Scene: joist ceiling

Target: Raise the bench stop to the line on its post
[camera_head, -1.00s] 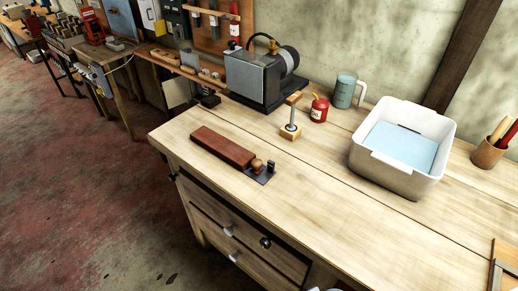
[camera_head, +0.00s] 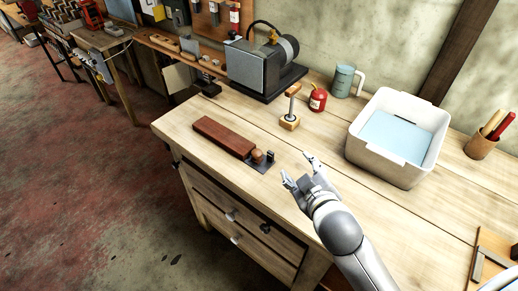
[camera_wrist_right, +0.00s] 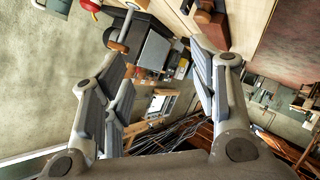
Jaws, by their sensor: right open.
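A small fixture that looks like the bench stop (camera_head: 263,161) is on the bench: a dark metal plate with a short dark upright and a round wooden knob, at the near end of a long red-brown wooden bar (camera_head: 223,136). The line on its post is too small to make out. My right gripper (camera_head: 298,168) is open and empty, over the bench just right of the fixture and apart from it. In the right wrist view its spread fingers (camera_wrist_right: 165,50) have nothing between them. My left gripper is not in view.
A pencil cup (camera_head: 480,147) is at right. The front middle bench is clear.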

